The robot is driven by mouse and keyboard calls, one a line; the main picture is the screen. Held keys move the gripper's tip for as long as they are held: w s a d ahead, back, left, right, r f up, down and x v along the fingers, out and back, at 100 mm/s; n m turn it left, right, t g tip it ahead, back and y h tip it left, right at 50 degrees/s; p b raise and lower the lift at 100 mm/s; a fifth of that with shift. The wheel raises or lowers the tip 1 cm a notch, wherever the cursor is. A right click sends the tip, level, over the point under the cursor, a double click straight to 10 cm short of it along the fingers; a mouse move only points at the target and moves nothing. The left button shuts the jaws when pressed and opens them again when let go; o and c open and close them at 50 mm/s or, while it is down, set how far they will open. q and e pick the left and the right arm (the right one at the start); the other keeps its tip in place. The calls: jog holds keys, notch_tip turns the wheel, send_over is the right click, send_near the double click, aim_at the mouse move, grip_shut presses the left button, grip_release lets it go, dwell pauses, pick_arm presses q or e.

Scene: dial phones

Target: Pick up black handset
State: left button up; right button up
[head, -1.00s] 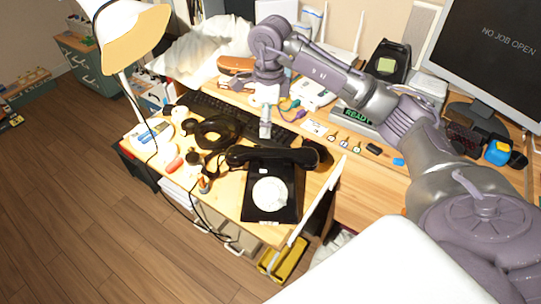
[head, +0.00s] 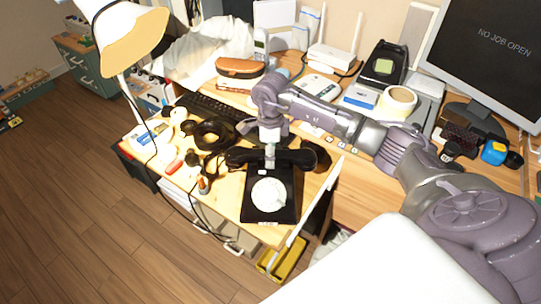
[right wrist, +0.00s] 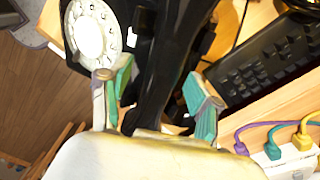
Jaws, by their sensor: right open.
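The black handset (head: 243,157) lies across the top of a black dial phone (head: 270,213) with a white dial, on the small wooden table. My right gripper (head: 270,160) is lowered from above at the middle of the handset. In the right wrist view the gripper (right wrist: 157,100) is open, with its two green-padded fingers on either side of the handset's dark grip (right wrist: 170,65). Whether the pads touch the grip cannot be told. My left gripper is not in view.
A black keyboard (head: 215,108) lies behind the phone, and it shows large in the right wrist view (right wrist: 268,72). Black headphones (head: 212,133) and a lamp (head: 128,35) are to the left. A monitor (head: 490,60) stands at the right.

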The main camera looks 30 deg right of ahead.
jog(key=shift+f, duration=0.55)
